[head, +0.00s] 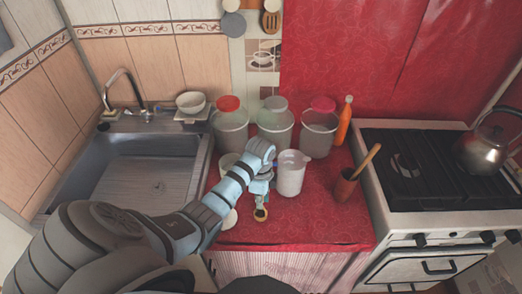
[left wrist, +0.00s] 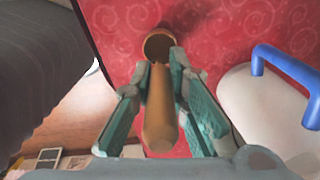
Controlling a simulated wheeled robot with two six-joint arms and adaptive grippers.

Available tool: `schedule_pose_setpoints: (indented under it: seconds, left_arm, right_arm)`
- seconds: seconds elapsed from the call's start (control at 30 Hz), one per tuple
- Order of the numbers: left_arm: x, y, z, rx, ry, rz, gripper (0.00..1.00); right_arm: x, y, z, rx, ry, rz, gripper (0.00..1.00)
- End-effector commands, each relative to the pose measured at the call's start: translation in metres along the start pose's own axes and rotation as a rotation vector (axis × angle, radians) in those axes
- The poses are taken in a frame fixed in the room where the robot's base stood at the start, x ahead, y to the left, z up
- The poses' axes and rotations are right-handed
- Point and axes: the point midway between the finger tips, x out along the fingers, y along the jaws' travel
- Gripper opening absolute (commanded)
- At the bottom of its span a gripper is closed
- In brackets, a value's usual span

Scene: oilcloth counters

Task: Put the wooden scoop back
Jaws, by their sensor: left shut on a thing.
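The wooden scoop (left wrist: 159,110) is between the two fingers of my left gripper (left wrist: 158,88) in the left wrist view, its handle pointing toward the camera and its round hollow end (left wrist: 158,46) beyond the fingertips. The gripper is shut on the handle. In the head view the left gripper (head: 261,190) is over the front of the red counter, left of a white jug, with the scoop's round end (head: 261,214) showing below it. I cannot tell whether the scoop touches the cloth. My right gripper is not in view.
The white jug (head: 291,174) stands close right of the gripper; its blue handle (left wrist: 285,65) shows in the wrist view. A brown cup (head: 344,187) holding a wooden stick stands further right. Lidded clear containers (head: 275,128) line the back. The counter's front right is clear.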

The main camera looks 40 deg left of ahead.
Motion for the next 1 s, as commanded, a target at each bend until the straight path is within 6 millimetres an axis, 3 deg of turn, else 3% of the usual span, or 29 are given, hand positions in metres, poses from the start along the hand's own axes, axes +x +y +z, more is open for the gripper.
schedule_pose_setpoints:
  seconds: [0.03,0.13,0.47,0.77,1.0]
  left_arm:
    - [0.001,0.000,0.000,0.000,0.000,0.000,0.17]
    - [0.000,0.000,0.000,0.000,0.000,0.000,0.34]
    - [-0.002,0.000,0.000,0.001,0.000,-0.001,0.35]
    - [-0.042,-0.001,-0.001,0.002,0.000,-0.001,0.35]
    - [-0.066,-0.003,-0.010,0.020,0.001,-0.003,0.35]
  right_arm:
    - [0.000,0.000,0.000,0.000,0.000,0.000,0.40]
    - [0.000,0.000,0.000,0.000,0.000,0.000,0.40]
    - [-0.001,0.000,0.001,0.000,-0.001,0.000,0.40]
    - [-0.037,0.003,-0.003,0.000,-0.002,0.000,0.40]
    - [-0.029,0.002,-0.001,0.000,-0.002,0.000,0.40]
